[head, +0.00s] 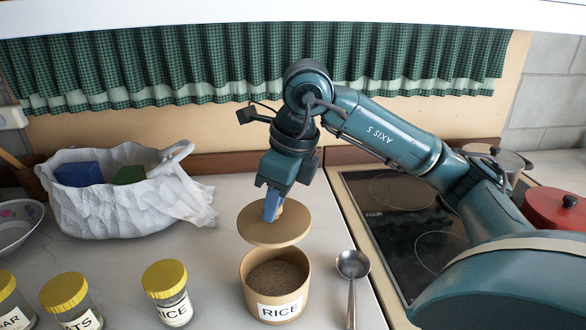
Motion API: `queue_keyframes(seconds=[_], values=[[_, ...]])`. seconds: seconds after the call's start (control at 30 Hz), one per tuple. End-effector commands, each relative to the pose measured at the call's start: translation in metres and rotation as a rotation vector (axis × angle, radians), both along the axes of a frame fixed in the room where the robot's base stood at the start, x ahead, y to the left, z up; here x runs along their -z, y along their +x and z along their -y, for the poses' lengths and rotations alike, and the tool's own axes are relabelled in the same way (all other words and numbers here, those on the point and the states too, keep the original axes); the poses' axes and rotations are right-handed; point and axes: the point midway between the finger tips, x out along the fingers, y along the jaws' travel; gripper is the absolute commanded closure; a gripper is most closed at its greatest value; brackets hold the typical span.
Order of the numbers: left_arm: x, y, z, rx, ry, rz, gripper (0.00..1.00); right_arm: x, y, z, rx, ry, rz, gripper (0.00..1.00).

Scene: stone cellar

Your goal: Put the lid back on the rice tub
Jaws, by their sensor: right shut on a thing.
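The rice tub (277,308) is a tan round tub with a RICE label, upright on the counter at the bottom centre. Its top is open and brownish grains show inside. The lid (258,229) is a flat tan disc, held roughly level above the tub and a little to its left, with a gap between them. My right gripper (271,210) points down from above and is shut on the lid at its middle. The gripper partly hides the grip point. My left gripper is not in view.
A metal ladle (352,265) lies right of the tub. A yellow-capped RICE jar (165,280) stands to its left, with other yellow-capped jars (65,292) beyond. A white bag-lined basket (100,205) sits behind. The dark stovetop (390,215) with a red pot (556,208) is at right.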

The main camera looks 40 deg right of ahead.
Motion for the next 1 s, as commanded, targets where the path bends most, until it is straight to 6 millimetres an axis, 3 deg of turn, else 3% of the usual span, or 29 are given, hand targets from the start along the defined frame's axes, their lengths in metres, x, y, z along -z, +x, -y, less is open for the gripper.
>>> queue_keyframes(seconds=[0.1,0.27,0.57,1.0], values=[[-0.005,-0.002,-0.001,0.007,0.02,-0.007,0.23,-0.009,-0.02,-0.018,-0.193,0.001,0.011,0.96],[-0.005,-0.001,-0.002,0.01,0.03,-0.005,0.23,-0.009,-0.032,-0.028,-0.307,0.004,0.019,0.96],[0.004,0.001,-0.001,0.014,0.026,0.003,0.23,0.007,-0.032,-0.028,-0.314,0.004,0.02,0.96],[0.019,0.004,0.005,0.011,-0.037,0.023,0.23,0.049,-0.032,-0.028,-0.313,0.004,0.02,0.96]])
